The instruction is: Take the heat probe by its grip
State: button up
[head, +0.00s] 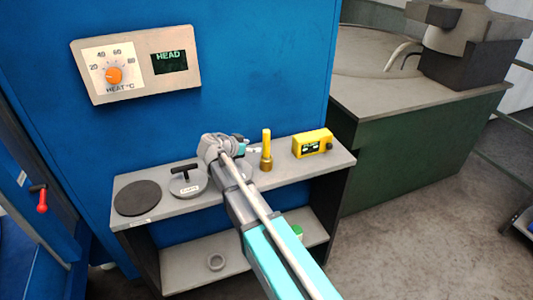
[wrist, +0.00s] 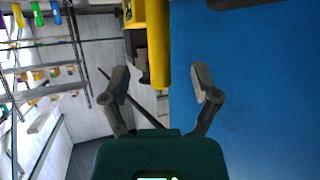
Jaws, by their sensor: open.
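The heat probe (head: 266,150), with an upright yellow grip and a brass-coloured lower part, stands on the grey shelf just right of my gripper (head: 240,147). In the wrist view the yellow grip (wrist: 159,45) comes down from the top edge, its end lying between my two spread fingertips (wrist: 160,84). My gripper is open and empty, with a visible gap on both sides of the grip. I cannot tell how far the fingertips are from it in depth. The brass part is not clear in the wrist view.
A yellow box with a display (head: 312,143) stands right of the probe. A grey disc with a black T-handle (head: 187,181) and a dark round pad (head: 138,198) lie to the left. The blue cabinet wall (head: 240,90) rises close behind; it fills the wrist view's right side.

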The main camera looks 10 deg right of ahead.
aim_at(264, 147)
jog(key=shift+b+x, duration=0.45)
jog(key=shift+x, duration=1.15)
jog(key=shift+b+x, duration=1)
jog(key=shift+x, duration=0.8)
jog(key=shift+w+d+f, duration=0.2)
jog(key=shift+d+f, duration=0.25)
jog(key=shift+d, duration=0.1)
grip_shut()
